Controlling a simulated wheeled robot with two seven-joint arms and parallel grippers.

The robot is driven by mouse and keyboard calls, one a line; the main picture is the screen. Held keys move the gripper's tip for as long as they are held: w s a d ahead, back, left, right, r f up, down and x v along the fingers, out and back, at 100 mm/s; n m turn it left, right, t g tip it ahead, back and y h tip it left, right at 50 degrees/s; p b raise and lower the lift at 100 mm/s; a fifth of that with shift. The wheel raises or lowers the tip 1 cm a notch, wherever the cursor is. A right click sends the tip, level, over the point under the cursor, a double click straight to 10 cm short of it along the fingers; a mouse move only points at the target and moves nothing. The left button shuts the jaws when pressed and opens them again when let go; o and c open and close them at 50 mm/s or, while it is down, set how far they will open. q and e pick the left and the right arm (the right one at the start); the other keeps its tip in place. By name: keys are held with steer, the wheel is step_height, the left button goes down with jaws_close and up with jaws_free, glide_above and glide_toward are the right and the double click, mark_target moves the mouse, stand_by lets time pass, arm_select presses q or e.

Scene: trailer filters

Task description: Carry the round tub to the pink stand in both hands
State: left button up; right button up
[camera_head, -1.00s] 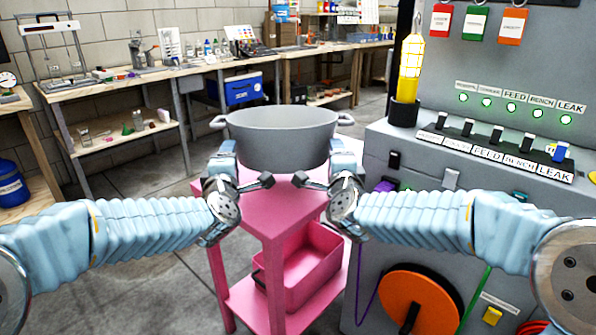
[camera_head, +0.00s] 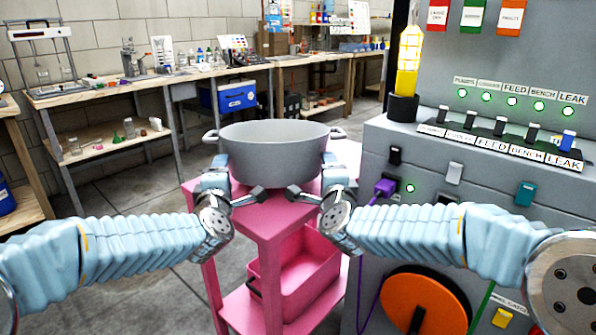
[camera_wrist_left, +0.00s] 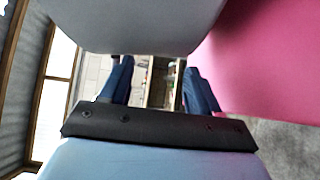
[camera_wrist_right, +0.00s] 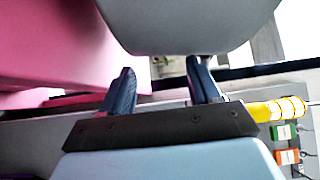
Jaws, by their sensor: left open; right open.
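The round grey tub (camera_head: 275,165) is upright at the pink stand's top (camera_head: 275,222) and appears to rest on it; the contact line is partly hidden. Its handles stick out left and right. My left gripper (camera_head: 216,163) is at the tub's left side below the handle. My right gripper (camera_head: 333,162) is at its right side below the other handle. The left wrist view shows two spread fingers (camera_wrist_left: 157,78) with nothing between them, the tub's wall (camera_wrist_left: 135,22) close by. The right wrist view shows likewise spread, empty fingers (camera_wrist_right: 163,82) beside the tub (camera_wrist_right: 180,25).
A pink bin (camera_head: 300,275) sits on the stand's lower shelf. A grey panel cabinet (camera_head: 470,190) with switches, a yellow lamp (camera_head: 408,62) and an orange reel (camera_head: 425,305) stands close on the right. Workbenches (camera_head: 110,90) line the back wall. Open floor (camera_head: 150,270) lies left of the stand.

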arm_select(q)
steer(key=shift+s+d+f+m+h+b, duration=0.1)
steer(key=shift+d+f+m+h+b, duration=0.2)
steer(key=shift+f+b, duration=0.45)
steer(key=shift+s+d+f+h+b, duration=0.1)
steer(key=shift+d+f+b, duration=0.4)
steer(key=shift+f, duration=0.3)
steer(key=shift+a+r, duration=0.1)
steer(key=shift+a, duration=0.5)
steer(key=shift+o, duration=1)
steer(key=shift+a, duration=0.35)
steer(key=shift+o, duration=1.3)
steer(key=shift+a, duration=0.3)
arm_select(e)
steer(key=f, duration=0.1)
steer(key=d+f, duration=0.1)
steer(key=shift+s+f+y, duration=0.2)
steer(key=shift+f+y, duration=0.2)
arm_select(q)
steer(key=shift+a, duration=0.15)
arm_select(e)
steer(key=o, duration=0.5)
steer(key=shift+d, duration=0.1)
steer(key=shift+c, duration=0.2)
